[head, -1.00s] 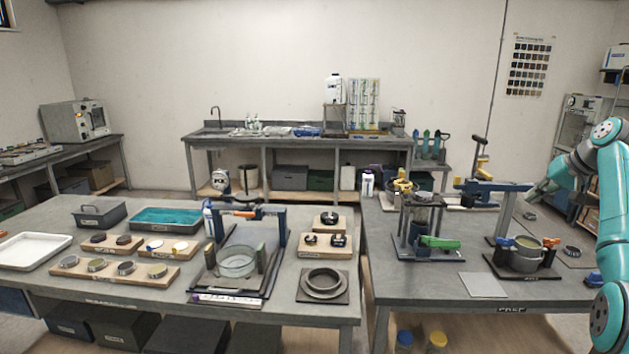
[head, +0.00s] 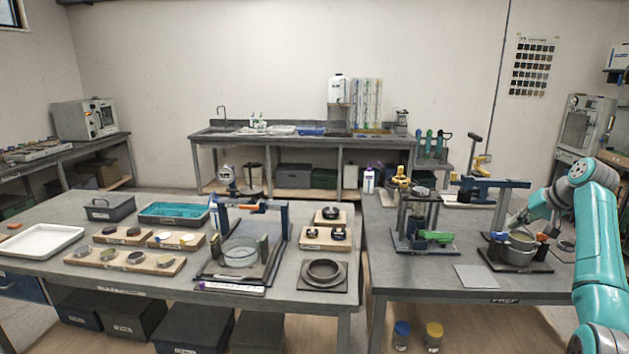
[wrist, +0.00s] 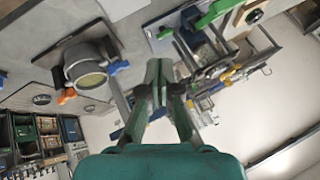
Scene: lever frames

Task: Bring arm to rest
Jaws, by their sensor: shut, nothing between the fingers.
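My arm (head: 596,235) reaches in from the right edge of the head view and bends over the right bench. My gripper (head: 517,216) is at the arm's far end, just above and behind a grey pot (head: 518,252) on a dark base; its fingertips are hard to make out there. In the wrist view my gripper's green fingers (wrist: 158,75) are together and empty. The pot, with its orange and blue clips, shows left of the fingers in the wrist view (wrist: 88,75). Whether the gripper touches anything is not clear, but a gap shows in the wrist view.
A stand with a green lever (head: 435,237) and a blue clamp frame (head: 490,183) stand near my gripper on the right bench. A flat grey plate (head: 477,276) lies at its front. The left bench (head: 330,297) holds trays and a blue-posted press (head: 283,225).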

